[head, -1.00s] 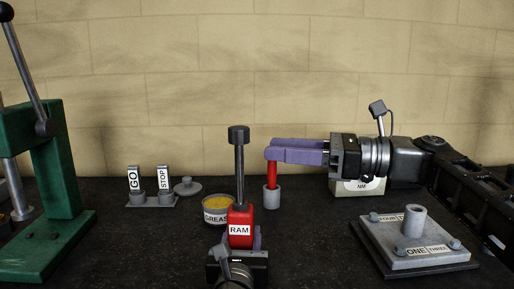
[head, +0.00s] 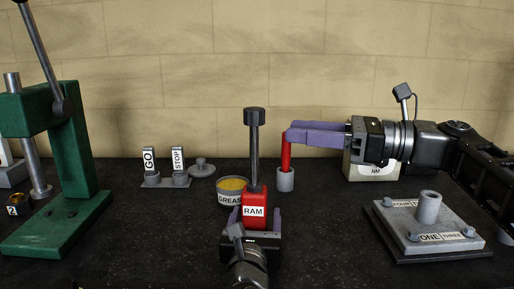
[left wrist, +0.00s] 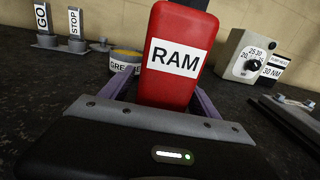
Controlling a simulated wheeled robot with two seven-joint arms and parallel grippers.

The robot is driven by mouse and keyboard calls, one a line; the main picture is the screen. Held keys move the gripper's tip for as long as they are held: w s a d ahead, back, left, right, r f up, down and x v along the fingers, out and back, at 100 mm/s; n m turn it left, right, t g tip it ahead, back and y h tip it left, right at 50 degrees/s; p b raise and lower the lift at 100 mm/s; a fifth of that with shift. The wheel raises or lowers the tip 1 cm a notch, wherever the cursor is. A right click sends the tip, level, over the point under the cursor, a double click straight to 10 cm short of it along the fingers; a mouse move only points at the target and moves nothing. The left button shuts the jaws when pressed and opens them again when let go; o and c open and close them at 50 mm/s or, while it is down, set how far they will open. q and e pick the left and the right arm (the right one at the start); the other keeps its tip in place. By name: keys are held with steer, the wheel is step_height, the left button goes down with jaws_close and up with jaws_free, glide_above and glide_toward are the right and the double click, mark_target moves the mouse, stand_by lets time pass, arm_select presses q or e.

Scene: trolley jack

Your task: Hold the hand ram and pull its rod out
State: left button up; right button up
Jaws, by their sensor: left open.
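The hand ram (head: 255,200) is a red block labelled RAM with a dark grey rod (head: 255,150) standing up from its top, ending in a wide dark knob (head: 254,116). It stands upright on the bench. My left gripper (head: 254,215) is open, with its purple fingers on both sides of the red body; the ram body (left wrist: 176,58) also fills the middle of the left wrist view. My right gripper (head: 291,134) is at the top of a slim red stick (head: 286,158), away from the ram; I cannot tell whether it grips it.
The red stick stands in a grey cup (head: 285,180). A grease tin (head: 232,198) is just left of the ram. GO and STOP switches (head: 165,183) and a green press (head: 75,150) are farther left. A bolted plate (head: 425,232) lies right, with an NM box (head: 371,172) behind.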

arm_select(q)
steer(key=s, duration=0.7)
steer(key=s+a, duration=0.1)
steer(key=s, duration=0.3)
steer(key=shift+s, duration=0.1)
steer(key=shift+s+a, duration=0.1)
steer(key=shift+s, duration=0.3)
